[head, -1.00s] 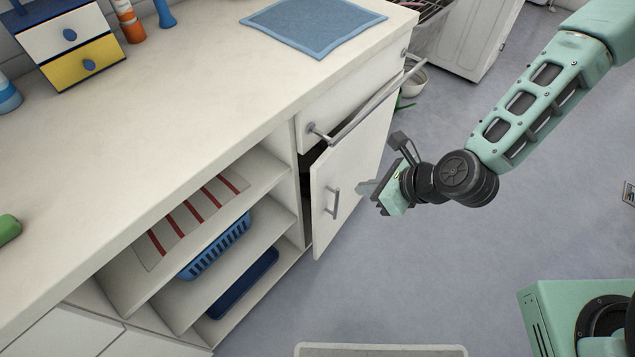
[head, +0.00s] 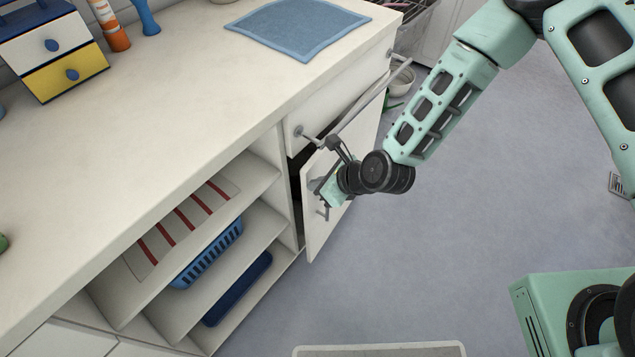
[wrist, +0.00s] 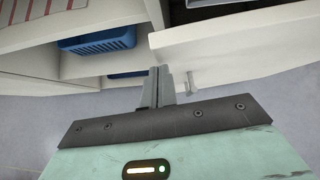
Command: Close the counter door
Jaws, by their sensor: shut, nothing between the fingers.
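The white counter door (head: 323,219) is below the drawer at the counter's right end. It stands ajar, with a dark gap along its left edge. Its grey bar handle (head: 322,208) is partly hidden behind my gripper. My gripper (head: 316,187) is shut and empty, at the outer face of the door by the handle. In the wrist view the shut fingers (wrist: 158,88) point at the door (wrist: 235,40), and the handle (wrist: 190,84) is just right of them. I cannot tell whether the fingertips touch the door.
The drawer (head: 335,103) above the door has a long rail handle (head: 360,103). Open shelves to the left hold a blue basket (head: 208,252) and a dark blue tray (head: 238,288). A blue cloth (head: 298,28) lies on the counter (head: 150,150).

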